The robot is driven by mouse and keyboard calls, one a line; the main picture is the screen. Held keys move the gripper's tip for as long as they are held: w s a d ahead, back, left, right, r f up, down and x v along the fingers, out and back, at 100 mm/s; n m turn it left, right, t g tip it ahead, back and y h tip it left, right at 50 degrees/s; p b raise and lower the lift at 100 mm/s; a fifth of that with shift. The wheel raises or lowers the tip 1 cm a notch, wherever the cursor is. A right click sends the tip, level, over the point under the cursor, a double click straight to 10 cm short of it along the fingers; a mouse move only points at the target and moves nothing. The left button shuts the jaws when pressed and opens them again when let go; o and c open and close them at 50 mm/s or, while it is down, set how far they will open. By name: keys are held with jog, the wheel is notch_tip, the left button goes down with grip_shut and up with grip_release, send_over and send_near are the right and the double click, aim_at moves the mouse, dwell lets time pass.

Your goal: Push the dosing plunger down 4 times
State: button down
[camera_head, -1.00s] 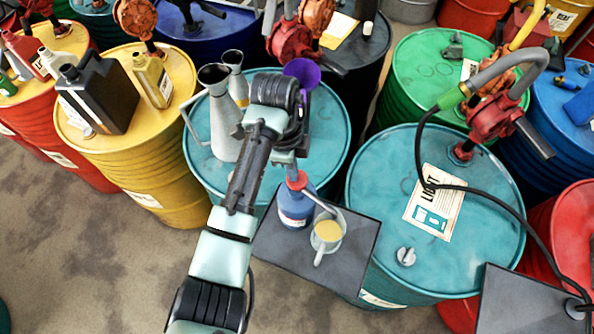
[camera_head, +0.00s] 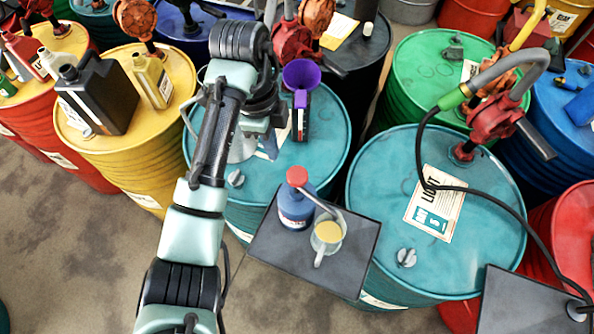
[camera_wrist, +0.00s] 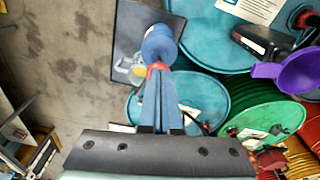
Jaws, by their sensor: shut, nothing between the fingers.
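A blue pump bottle (camera_head: 295,209) with a red plunger cap (camera_head: 297,176) stands upright on a dark square stand. Its spout reaches right over a pale cup (camera_head: 327,236) that holds yellow liquid. My gripper (camera_head: 267,152) is up and to the left of the cap, apart from it, partly hidden by my arm. In the wrist view, its blue fingers (camera_wrist: 158,80) are together with nothing between them. They line up with the bottle (camera_wrist: 160,45), whose red cap (camera_wrist: 157,67) shows just past the fingertips.
The dark stand (camera_head: 350,268) stands before two teal drums (camera_head: 445,270). A purple funnel (camera_head: 301,73) is behind the bottle. A black canister (camera_head: 100,100) sits on a yellow drum at left. A hose pump (camera_head: 490,115) stands at right. Floor is clear at front left.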

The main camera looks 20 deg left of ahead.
jog(key=r, duration=0.2)
jog(key=r+p, duration=0.1)
jog(key=r, duration=0.2)
jog(key=shift+s+a+r, duration=0.1)
jog(key=shift+a+r, duration=0.2)
jog(key=shift+r, duration=0.05)
dwell(1.0)
